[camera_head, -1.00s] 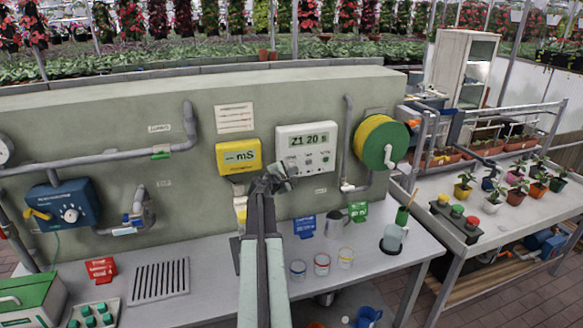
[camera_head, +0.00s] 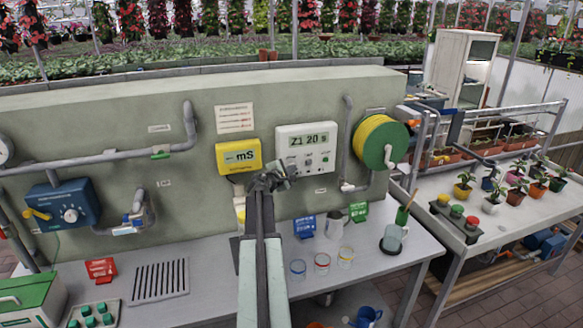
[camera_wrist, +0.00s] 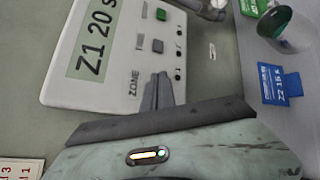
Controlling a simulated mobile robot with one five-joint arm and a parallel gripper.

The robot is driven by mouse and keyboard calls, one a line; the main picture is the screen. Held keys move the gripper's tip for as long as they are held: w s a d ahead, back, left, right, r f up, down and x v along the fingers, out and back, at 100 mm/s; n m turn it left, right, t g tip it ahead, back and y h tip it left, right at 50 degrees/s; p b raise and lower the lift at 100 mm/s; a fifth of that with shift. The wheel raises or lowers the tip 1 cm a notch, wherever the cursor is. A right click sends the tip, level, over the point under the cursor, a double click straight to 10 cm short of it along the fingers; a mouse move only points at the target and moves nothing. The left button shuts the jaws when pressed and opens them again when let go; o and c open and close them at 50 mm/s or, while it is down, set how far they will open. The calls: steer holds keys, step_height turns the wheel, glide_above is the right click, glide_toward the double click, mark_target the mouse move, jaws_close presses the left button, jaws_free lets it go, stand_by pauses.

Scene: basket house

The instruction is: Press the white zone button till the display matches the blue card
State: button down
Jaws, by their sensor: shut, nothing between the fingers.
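The white controller box (camera_head: 306,155) is on the green-grey wall, and its display (camera_head: 309,140) reads "Z1 20 s". In the wrist view the display (camera_wrist: 96,38) is turned sideways, with a ZONE label (camera_wrist: 133,85) and grey and dark buttons (camera_wrist: 158,46) beside it. My gripper (camera_head: 286,174) is shut and empty at the box's lower left. In the wrist view its fingertips (camera_wrist: 157,84) lie over the spot beside the ZONE label, hiding any white button there; I cannot tell whether they touch. The blue card (camera_head: 304,227) stands on the bench; in the wrist view the card (camera_wrist: 280,85) appears to read "Z2 15 s".
A yellow meter (camera_head: 238,156) hangs left of the box and a yellow hose reel (camera_head: 381,142) right of it. A green card (camera_head: 358,212), several cups (camera_head: 321,264) and a red card (camera_head: 101,270) stand on the bench. A pipe (camera_head: 347,140) runs beside the box.

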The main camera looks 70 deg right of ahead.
steer(key=shift+w+d, duration=0.15)
steer(key=shift+d, duration=0.05)
stand_by(0.5)
steer(key=shift+s+a, duration=0.5)
steer(key=shift+a, duration=0.2)
steer(key=s+a, duration=0.3)
steer(key=shift+s+a, duration=0.1)
steer(key=shift+a, duration=0.3)
stand_by(0.6)
